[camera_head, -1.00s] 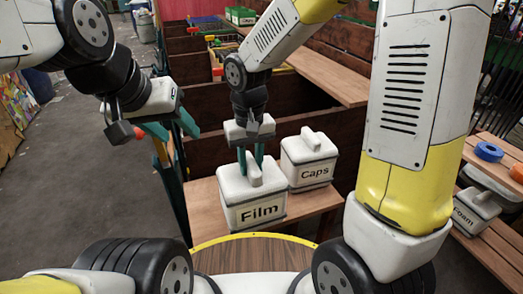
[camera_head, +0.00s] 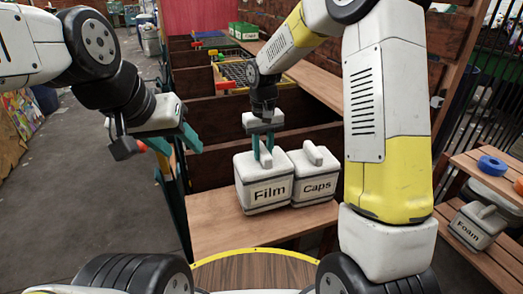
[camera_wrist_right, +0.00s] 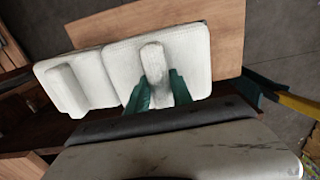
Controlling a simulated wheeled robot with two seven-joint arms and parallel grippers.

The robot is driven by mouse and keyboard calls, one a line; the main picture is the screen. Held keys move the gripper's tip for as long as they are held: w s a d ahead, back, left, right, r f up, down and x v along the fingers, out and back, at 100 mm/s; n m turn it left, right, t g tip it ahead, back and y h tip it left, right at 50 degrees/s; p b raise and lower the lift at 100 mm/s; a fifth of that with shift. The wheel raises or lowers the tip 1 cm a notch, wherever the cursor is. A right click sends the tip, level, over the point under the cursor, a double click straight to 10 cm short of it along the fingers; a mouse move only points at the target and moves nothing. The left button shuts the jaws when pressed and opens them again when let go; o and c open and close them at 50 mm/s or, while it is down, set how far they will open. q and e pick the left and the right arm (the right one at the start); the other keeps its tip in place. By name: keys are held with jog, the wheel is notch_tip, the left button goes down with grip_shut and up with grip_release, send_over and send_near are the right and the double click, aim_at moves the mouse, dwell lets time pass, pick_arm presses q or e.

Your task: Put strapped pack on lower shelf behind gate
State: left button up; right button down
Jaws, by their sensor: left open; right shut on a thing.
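A white box-shaped pack labelled Film (camera_head: 264,192) has a top handle and a dark band near its base. My right gripper (camera_head: 262,150) is shut on that handle from above. The right wrist view shows its green fingers (camera_wrist_right: 158,88) on either side of the handle of the Film pack (camera_wrist_right: 190,45). I cannot tell whether the pack touches the wooden board (camera_head: 215,225) below. A similar Caps pack (camera_head: 316,186) stands close on its right. A Foam pack (camera_head: 475,226) sits on a slatted lower shelf (camera_head: 480,262) at the right. My left gripper (camera_head: 173,143) is open and empty.
A black barred gate (camera_head: 485,85) stands at the far right. A blue ring (camera_head: 491,165) lies on the upper right shelf (camera_head: 470,160). Brown wooden bins and a green crate (camera_head: 244,31) are behind the packs. Grey floor at left is open.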

jog(key=shift+w+f, duration=0.1)
jog(key=shift+f, duration=1.65)
jog(key=shift+f, duration=0.15)
jog(key=c, duration=1.1)
grip_release()
